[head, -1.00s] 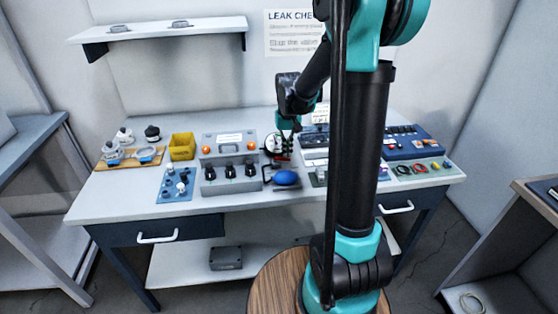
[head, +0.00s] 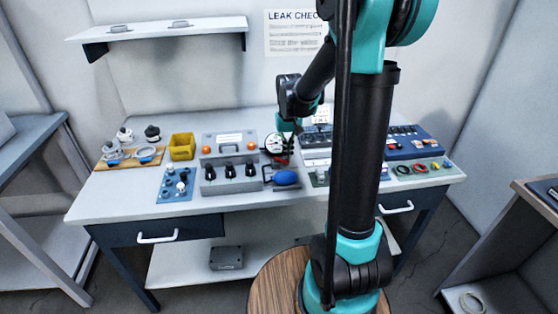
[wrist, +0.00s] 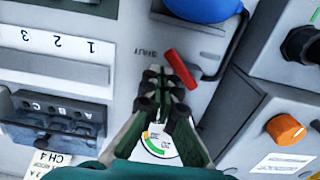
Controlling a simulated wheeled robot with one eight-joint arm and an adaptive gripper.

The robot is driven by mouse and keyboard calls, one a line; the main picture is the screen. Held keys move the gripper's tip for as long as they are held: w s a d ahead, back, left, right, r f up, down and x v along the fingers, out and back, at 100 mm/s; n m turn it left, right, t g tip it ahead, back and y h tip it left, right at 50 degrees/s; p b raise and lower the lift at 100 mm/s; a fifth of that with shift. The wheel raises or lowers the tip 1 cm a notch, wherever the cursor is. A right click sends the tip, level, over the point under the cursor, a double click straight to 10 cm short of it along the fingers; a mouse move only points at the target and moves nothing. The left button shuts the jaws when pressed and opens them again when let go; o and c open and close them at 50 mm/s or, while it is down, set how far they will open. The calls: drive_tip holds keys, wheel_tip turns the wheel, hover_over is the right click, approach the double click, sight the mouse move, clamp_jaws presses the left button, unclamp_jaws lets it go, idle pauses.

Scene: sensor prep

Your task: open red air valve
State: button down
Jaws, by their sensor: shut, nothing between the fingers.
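The red air valve lever (wrist: 180,68) shows in the wrist view, just above and right of my fingertips. It lies slanted across the grey panel, with its upper end beside the printed word SHUT. In the head view the red lever (head: 282,160) is small and partly hidden by my gripper. My gripper (wrist: 165,88) is shut and empty, its dark fingertips close together beside the lever. I cannot tell whether they touch it. In the head view my gripper (head: 287,146) hangs over the panel behind the blue bulb.
A round gauge (wrist: 158,148) shows between my fingers. A blue bulb (head: 286,177) lies in front of the valve. A grey box with orange knobs and black knobs (head: 230,186) stands to the left. A blue connector block (wrist: 52,122) and numbered panel stand on the wrist view's left.

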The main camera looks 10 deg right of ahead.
drive_tip(key=shift+s, duration=0.4)
drive_tip(key=shift+s+a, duration=0.15)
drive_tip(key=shift+s, duration=0.1)
drive_tip(key=shift+s+a, duration=0.15)
drive_tip(key=shift+s, duration=0.05)
idle(0.3)
drive_tip(key=shift+s+a, duration=0.15)
drive_tip(key=shift+s, duration=0.05)
drive_tip(key=shift+s+a, duration=0.2)
drive_tip(key=shift+s, duration=0.05)
idle(0.3)
drive_tip(key=shift+s+a, duration=0.15)
drive_tip(key=shift+a, duration=0.1)
idle(0.3)
drive_tip(key=shift+d+r, duration=0.15)
drive_tip(key=shift+r, duration=1.35)
drive_tip(key=shift+d+r, duration=0.15)
drive_tip(key=shift+r, duration=1.35)
